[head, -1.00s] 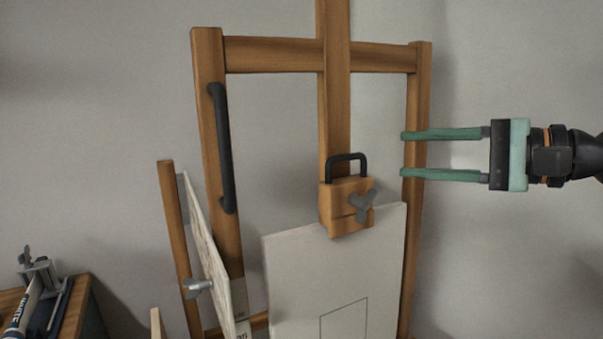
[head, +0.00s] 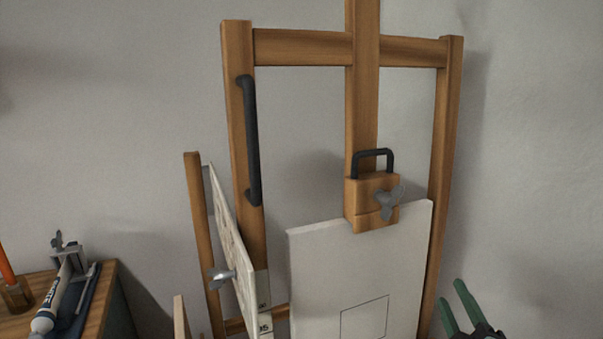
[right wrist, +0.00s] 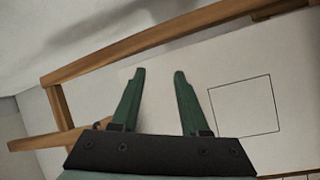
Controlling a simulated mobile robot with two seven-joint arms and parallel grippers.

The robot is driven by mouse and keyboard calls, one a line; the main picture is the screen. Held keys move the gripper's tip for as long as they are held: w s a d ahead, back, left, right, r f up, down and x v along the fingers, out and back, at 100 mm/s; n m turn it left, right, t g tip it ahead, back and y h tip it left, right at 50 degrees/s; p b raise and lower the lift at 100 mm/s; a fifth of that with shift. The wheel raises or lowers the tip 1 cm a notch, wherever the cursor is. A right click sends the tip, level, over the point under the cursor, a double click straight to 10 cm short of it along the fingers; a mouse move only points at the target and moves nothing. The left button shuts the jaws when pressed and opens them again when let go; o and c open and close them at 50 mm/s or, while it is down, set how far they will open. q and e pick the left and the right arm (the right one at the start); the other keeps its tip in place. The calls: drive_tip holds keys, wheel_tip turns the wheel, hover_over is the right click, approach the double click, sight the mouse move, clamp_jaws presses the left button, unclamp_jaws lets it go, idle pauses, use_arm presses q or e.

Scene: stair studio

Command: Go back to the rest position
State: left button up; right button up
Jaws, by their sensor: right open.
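My right gripper (head: 459,312) is at the bottom right of the head view, its two green fingers apart and empty. The right wrist view also shows it (right wrist: 158,100), with the white canvas (right wrist: 185,85) beyond the fingers. In the head view it is to the right of the wooden easel (head: 447,150) and the white canvas (head: 330,262) on it. The canvas has a drawn rectangle low on its face. My left gripper is not in view.
A wooden clamp block (head: 362,200) with a black handle and grey wing knob sits at the canvas top. A thin panel (head: 232,240) stands at the easel's left. A small wooden table (head: 112,285) with a tube is at lower left. The wall at right is clear.

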drive_tip(key=s+f+m+g, duration=0.3)
drive_tip(key=s+f+g, duration=0.1)
drive_tip(key=f, duration=0.4)
drive_tip(key=s+f+m+g, duration=0.3)
drive_tip(key=s+f, duration=0.2)
drive_tip(key=f, duration=0.2)
drive_tip(key=s+a+f+m+g+y, duration=0.1)
drive_tip(key=s+a+f+m+g, duration=0.1)
drive_tip(key=s+f+g, duration=0.45)
drive_tip(key=s+a+f+m+g+y, duration=0.15)
drive_tip(key=s+f, duration=0.25)
drive_tip(key=s, duration=0.6)
drive_tip(key=w+a+f+t+y+p, duration=0.2)
drive_tip(key=w+a+f+t+p, duration=0.2)
drive_tip(key=a+t+p, duration=0.1)
drive_tip(key=shift+w+f+t+p, duration=0.3)
drive_tip(key=shift+t+p, duration=0.2)
drive_tip(key=shift+p, duration=0.15)
drive_tip(key=shift+a+m, duration=0.1)
drive_tip(key=shift+m, duration=0.15)
drive_tip(key=shift+c, duration=0.4)
